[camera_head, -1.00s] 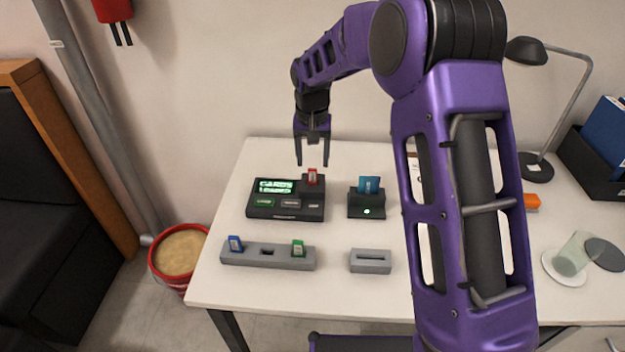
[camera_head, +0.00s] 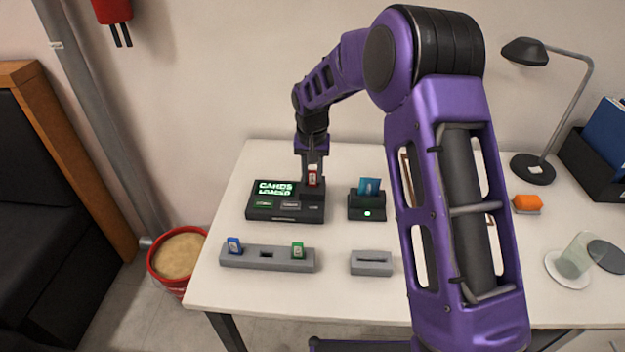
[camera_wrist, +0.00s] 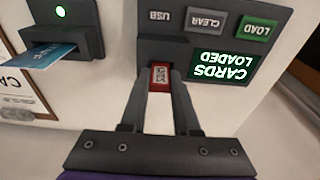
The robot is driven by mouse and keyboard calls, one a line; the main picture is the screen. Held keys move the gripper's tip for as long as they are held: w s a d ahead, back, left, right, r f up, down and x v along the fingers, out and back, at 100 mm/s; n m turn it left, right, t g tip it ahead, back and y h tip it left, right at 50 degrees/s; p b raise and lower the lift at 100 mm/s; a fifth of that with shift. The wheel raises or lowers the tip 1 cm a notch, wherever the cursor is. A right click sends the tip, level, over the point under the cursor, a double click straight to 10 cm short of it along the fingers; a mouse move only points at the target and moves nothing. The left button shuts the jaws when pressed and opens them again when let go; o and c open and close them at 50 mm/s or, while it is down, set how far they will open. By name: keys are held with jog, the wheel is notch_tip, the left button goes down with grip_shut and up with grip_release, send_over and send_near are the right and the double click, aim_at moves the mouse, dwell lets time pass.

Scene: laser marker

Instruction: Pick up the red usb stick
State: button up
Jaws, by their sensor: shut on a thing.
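The red usb stick (camera_head: 312,178) stands upright in the right part of the black control box (camera_head: 262,212), whose screen reads "CARDS LOADED". My gripper (camera_head: 312,182) has come down over it, with its fingers around the stick. In the wrist view the red stick (camera_wrist: 160,77), with a pale printed label, sits between the two fingertips (camera_wrist: 160,80), which are shut on it. Its lower end is hidden in the box.
A black card reader (camera_head: 362,208) with a blue card stands to the right. A small grey slotted block (camera_head: 371,263) lies nearer the front.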

aim_at(312, 171)
grip_shut()
notch_tip(312, 171, up, 10)
jog(key=shift+r+p, duration=0.1)
jog(key=shift+p, duration=0.75)
jog(key=shift+s, duration=0.1)
jog(key=s+a+b, duration=0.2)
jog(key=s+a, duration=0.2)
jog(key=s, duration=0.6)
jog(key=shift+a, duration=0.35)
